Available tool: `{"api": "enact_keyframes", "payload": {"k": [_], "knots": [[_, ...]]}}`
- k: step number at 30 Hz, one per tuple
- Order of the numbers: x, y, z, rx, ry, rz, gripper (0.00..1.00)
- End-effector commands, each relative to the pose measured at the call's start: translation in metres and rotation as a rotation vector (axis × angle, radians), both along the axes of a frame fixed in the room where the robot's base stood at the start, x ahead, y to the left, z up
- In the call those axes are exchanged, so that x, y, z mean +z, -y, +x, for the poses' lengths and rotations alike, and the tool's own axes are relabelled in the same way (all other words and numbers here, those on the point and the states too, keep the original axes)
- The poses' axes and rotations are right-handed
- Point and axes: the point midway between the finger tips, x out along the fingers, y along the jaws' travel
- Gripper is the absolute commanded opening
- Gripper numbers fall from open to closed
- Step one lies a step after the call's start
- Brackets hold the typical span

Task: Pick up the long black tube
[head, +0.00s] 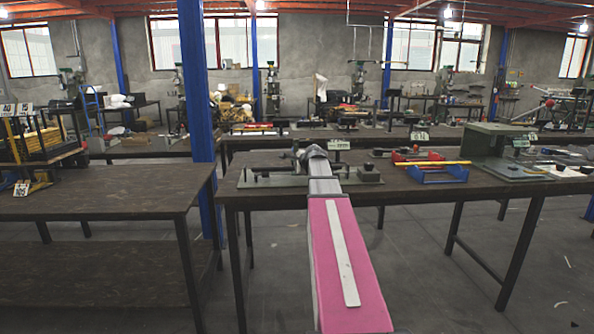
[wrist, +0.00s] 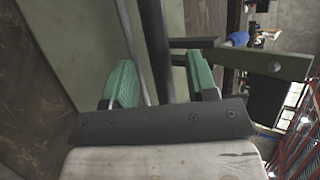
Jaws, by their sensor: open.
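My gripper shows in the wrist view (wrist: 163,82) with its two green-padded fingers apart. A long dark tube (wrist: 154,40) runs up the wrist view between the fingers, nearer the right one. I cannot tell how deep it lies between them. In the head view a low black bar-like part (head: 287,174) lies on a green plate below my gripper. My arm hides its middle.
A thin grey rod (wrist: 131,38) runs beside the dark tube. A grey-green bar (wrist: 245,62) crosses right of the fingers. On the table (head: 420,186), a blue-red tray (head: 430,172) and a green press frame (head: 497,143) stand right. The left table (head: 110,190) is mostly bare.

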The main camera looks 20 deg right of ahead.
Motion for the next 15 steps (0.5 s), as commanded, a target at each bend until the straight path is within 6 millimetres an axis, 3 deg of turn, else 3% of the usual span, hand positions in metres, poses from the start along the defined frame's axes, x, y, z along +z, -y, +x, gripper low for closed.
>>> {"api": "enact_keyframes", "payload": {"k": [8, 13, 15], "knots": [[-0.0031, -0.0013, 0.0055, 0.000, 0.001, 0.000, 0.53], [-0.0030, -0.0012, 0.0053, 0.000, 0.001, 0.000, 0.01], [-0.0030, -0.0012, 0.0053, 0.000, 0.001, 0.000, 0.00]]}}
